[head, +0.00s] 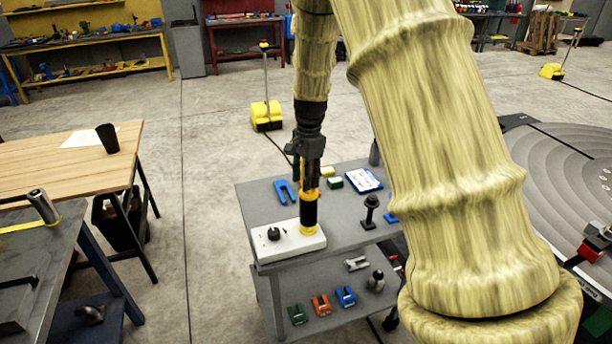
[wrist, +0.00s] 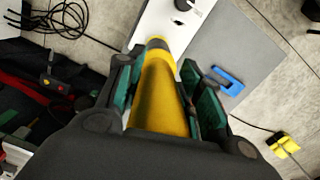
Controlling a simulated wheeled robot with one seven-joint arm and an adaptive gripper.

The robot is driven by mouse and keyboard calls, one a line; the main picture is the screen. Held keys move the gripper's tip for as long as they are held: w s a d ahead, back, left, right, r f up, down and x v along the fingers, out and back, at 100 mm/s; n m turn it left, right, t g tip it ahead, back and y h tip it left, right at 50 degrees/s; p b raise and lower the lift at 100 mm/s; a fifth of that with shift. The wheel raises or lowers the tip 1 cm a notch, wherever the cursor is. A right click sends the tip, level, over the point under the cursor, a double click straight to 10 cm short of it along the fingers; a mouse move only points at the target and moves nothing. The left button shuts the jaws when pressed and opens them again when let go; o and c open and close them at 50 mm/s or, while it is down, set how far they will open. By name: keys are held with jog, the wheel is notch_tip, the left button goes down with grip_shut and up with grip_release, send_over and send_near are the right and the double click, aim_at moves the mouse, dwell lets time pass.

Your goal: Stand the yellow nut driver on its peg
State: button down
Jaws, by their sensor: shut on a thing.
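The yellow nut driver (head: 309,213) hangs upright below my gripper (head: 310,180), with a dark middle band and a yellow lower end. In the wrist view the nut driver (wrist: 160,92) lies between the two green-padded fingers of my gripper (wrist: 160,85), which is shut on it. Its lower end is over the right part of a white block (head: 290,248), touching it or just above; I cannot tell which. Any peg under the driver is hidden. A black knob-like piece (head: 273,233) stands on the block's left part and also shows in the wrist view (wrist: 183,4).
The block sits at the near left of a grey cart top (head: 258,205). A blue forked part (head: 284,190), a black upright part (head: 371,211) and a blue-white box (head: 364,180) stand on the cart. Several parts lie on the lower shelf (head: 335,322). My arm covers the right.

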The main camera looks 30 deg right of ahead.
jog(key=shift+f, duration=1.25)
jog(key=c, duration=0.9)
grip_release()
jog(key=o, duration=0.5)
jog(key=shift+r, duration=0.1)
jog(key=shift+r+p, duration=2.9)
jog(key=shift+r, duration=0.5)
